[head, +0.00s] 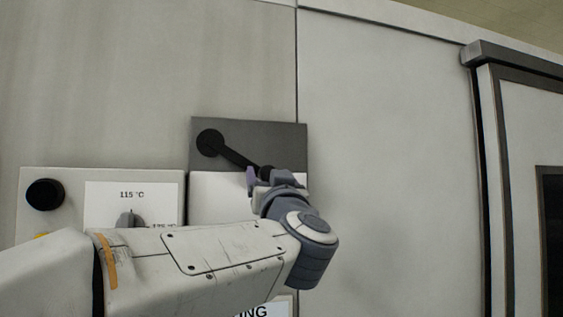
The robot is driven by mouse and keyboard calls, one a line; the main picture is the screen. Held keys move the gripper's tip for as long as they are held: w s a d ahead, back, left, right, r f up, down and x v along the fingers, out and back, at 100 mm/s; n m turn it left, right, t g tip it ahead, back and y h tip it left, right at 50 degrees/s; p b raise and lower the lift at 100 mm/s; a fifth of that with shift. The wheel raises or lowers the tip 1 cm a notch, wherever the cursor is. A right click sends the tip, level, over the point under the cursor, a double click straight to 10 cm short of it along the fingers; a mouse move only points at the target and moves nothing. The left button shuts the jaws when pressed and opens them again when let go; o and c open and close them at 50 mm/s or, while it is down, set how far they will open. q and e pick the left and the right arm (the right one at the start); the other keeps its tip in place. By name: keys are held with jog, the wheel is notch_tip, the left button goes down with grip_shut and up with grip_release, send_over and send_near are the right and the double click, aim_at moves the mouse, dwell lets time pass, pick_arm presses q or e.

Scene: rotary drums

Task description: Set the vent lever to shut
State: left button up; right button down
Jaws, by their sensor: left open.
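The vent lever (236,156) is a black bar on a dark grey and white panel (275,135) on the wall. It runs from a large round black hub (210,143) at upper left down to the right, where its end is partly hidden by my left gripper. My left gripper (262,176) is at the lever's lower right end, its jaws open. I cannot tell whether the fingers touch the lever. Any marking on the panel's lower white part is hidden or not readable. My right gripper is not in view.
To the left is a control panel (60,177) with a black round knob (44,194) and a grey dial (130,220) marked 115 °C. My left arm covers the lower part. A dark-framed door (490,150) stands at right. The wall between (390,150) is bare.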

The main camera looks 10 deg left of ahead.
pick_arm(q)
jog(key=shift+x, duration=1)
jog(key=shift+c, duration=0.3)
grip_shut()
dwell(0.5)
